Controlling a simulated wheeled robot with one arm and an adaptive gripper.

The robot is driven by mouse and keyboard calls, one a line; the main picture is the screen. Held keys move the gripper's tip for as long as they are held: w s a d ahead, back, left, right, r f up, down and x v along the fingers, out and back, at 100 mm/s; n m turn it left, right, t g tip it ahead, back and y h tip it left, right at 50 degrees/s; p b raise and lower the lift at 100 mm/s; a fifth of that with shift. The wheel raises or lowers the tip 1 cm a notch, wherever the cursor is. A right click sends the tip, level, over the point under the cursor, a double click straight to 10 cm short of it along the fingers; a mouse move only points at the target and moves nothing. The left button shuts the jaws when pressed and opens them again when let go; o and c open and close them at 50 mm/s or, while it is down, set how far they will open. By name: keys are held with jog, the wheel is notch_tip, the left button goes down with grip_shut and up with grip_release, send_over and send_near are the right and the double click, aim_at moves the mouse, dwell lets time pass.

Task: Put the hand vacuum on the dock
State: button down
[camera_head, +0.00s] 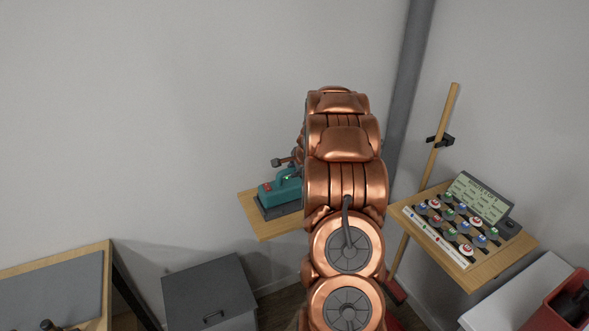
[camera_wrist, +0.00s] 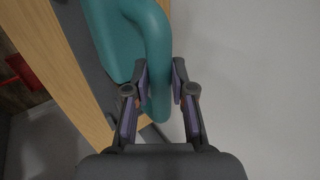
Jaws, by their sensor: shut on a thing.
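The teal hand vacuum (camera_head: 275,190) is at the wooden wall shelf in the middle of the head view, partly hidden by my arm. A dark grey base that looks like the dock (camera_head: 270,212) is directly under it. I cannot tell whether the vacuum rests fully on it or is slightly above. In the wrist view my gripper (camera_wrist: 160,72) is shut on the vacuum's rounded teal handle (camera_wrist: 150,35), one finger on each side. The dock's grey edge (camera_wrist: 85,60) shows beside the handle there. My gripper is mostly hidden behind my arm in the head view.
The wooden shelf (camera_head: 259,228) is fixed at the wall. A second shelf (camera_head: 467,278) on the right holds a board with several coloured pieces and a small sign. A grey bin (camera_head: 210,290) stands below left, near a workbench (camera_head: 50,285). A red bin (camera_head: 560,305) is at lower right.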

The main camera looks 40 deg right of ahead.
jog(key=shift+f, duration=0.15)
jog(key=c, duration=1)
grip_release()
jog(key=shift+s+r, duration=0.1)
jog(key=shift+r, duration=0.15)
jog(key=shift+b+v, duration=1.65)
jog(key=shift+v, duration=4.25)
